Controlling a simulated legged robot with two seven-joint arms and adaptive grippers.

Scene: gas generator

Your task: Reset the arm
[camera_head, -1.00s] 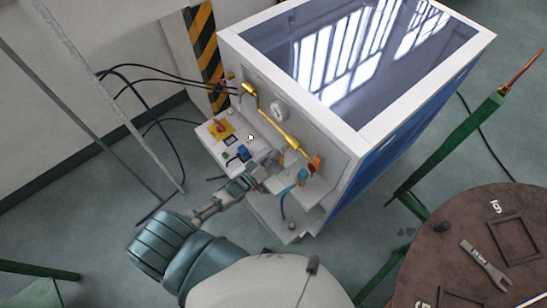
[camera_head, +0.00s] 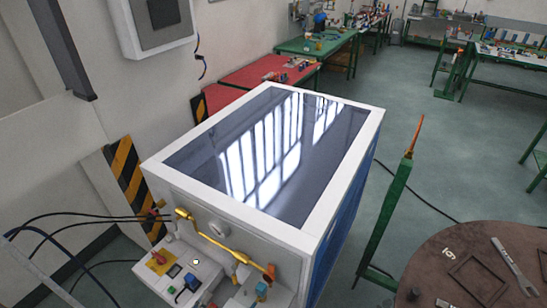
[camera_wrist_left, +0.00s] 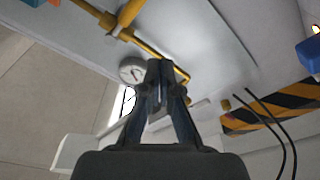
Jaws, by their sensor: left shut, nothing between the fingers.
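The gas generator (camera_head: 348,180), a white and blue cabinet with a glossy dark top, stands in the middle of the head view. Its front carries a yellow pipe (camera_head: 222,243), a round gauge (camera_head: 219,229) and a control box with a red switch (camera_head: 159,259) and a blue knob (camera_head: 191,282). In the left wrist view my left gripper (camera_wrist_left: 160,72) is shut and empty, its fingertips together. The gauge (camera_wrist_left: 132,70) and yellow pipe (camera_wrist_left: 118,30) appear beyond the fingers; I cannot tell the gap. My left arm is not clearly visible in the head view. My right gripper is not in view.
A round brown table (camera_head: 440,285) with a wrench (camera_head: 516,266) stands at lower right. A green post (camera_head: 390,215) rises beside the generator. Black cables (camera_head: 85,216) run left from its front. Workbenches (camera_head: 318,45) line the back wall. Open floor lies at right.

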